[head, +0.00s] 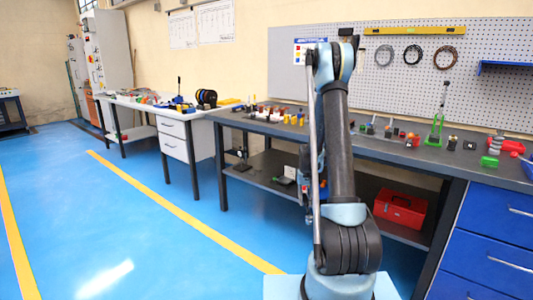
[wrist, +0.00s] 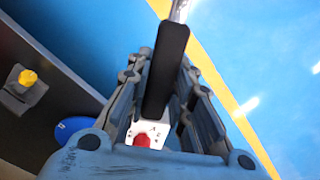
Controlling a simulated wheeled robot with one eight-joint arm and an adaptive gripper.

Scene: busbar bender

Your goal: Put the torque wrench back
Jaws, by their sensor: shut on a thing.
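In the wrist view, my gripper (wrist: 161,75) is shut on the black handle of the torque wrench (wrist: 167,70). The handle lies lengthwise between the two fingers. Its silver shaft (wrist: 179,10) runs out past the fingertips and leaves the top of the picture. The wrench's far end is out of this view. Blue floor lies beyond the fingers. In the head view, my arm stands in front of the grey workbench and mostly hides the gripper; I cannot make out the wrench's handle there.
The grey workbench (head: 375,146) holds several small tools and coloured parts. A pegboard (head: 490,85) rises behind it. A red toolbox (head: 400,208) sits on the lower shelf. Blue drawers (head: 490,245) stand at right, a white bench (head: 150,103) at left. The floor at left is clear.

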